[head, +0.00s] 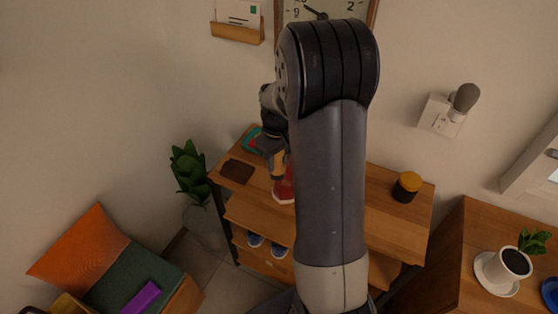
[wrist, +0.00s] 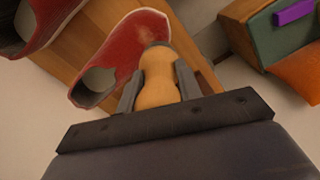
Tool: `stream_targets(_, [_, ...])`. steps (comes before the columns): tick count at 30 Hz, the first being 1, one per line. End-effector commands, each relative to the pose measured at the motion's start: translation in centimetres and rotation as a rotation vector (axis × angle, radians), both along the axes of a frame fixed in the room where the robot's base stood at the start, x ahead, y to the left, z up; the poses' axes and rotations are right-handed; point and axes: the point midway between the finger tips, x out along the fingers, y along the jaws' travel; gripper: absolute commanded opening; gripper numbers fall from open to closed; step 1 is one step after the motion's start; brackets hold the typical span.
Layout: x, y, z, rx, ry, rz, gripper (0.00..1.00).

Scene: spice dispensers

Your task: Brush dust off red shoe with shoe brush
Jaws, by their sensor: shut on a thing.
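My gripper (wrist: 156,80) is shut on the shoe brush (wrist: 158,75), whose rounded tan wooden handle sits between the two grey fingers. The brush's far end overlaps the red shoe (wrist: 118,50) in the wrist view; its bristles are hidden, so contact is unclear. This shoe has a paler patch (wrist: 152,26) near one end. A second red shoe (wrist: 45,25) lies at the upper left of the wrist view, cut by the frame. In the head view, my gripper (head: 277,160) points down over a red shoe (head: 284,192), partly hidden by my arm.
The wooden shelf top (head: 390,225) holds a dark brown wallet-like item (head: 237,171), a green item (head: 252,140) and a yellow-lidded jar (head: 406,187). Blue shoes (head: 279,251) sit on a lower level. A plant (head: 188,170) stands left. The shelf's right part looks mostly clear.

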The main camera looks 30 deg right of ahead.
Motion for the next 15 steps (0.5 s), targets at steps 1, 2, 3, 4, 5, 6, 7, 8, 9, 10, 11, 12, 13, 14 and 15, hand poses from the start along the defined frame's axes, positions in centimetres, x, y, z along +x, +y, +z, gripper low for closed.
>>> stream_targets(1, [0.0, 0.1, 0.9, -0.001, -0.001, 0.001, 0.11])
stream_targets(2, [0.0, 0.2, 1.1, -0.001, -0.001, 0.000, 0.11])
stream_targets(3, [0.0, 0.3, 1.5, -0.001, -0.001, 0.000, 0.11])
stream_targets(4, [0.0, 0.3, 1.8, -0.001, -0.001, 0.000, 0.11])
stream_targets(5, [0.0, 0.4, 2.0, 0.000, -0.001, 0.000, 0.11])
stream_targets(6, [0.0, 0.5, 2.4, 0.000, -0.001, 0.000, 0.11])
stream_targets(7, [0.0, 0.5, 2.7, 0.000, -0.001, -0.001, 0.11])
stream_targets(8, [0.0, 0.6, 2.9, 0.000, 0.000, -0.001, 0.11])
stream_targets(9, [0.0, 0.7, 3.3, 0.000, 0.000, -0.001, 0.11])
stream_targets(10, [0.0, 0.7, 3.6, 0.000, 0.000, -0.001, 0.11])
stream_targets(11, [-0.1, 0.8, 3.8, 0.000, 0.000, -0.001, 0.11])
stream_targets(12, [-0.1, 0.8, 4.1, 0.000, 0.000, -0.001, 0.11])
stream_targets(13, [-0.1, 0.9, 4.3, 0.000, -0.001, -0.001, 0.11])
stream_targets(14, [-0.1, 0.9, 4.4, 0.000, -0.001, -0.001, 0.11])
stream_targets(15, [-0.1, 0.9, 4.5, 0.000, -0.001, -0.001, 0.11])
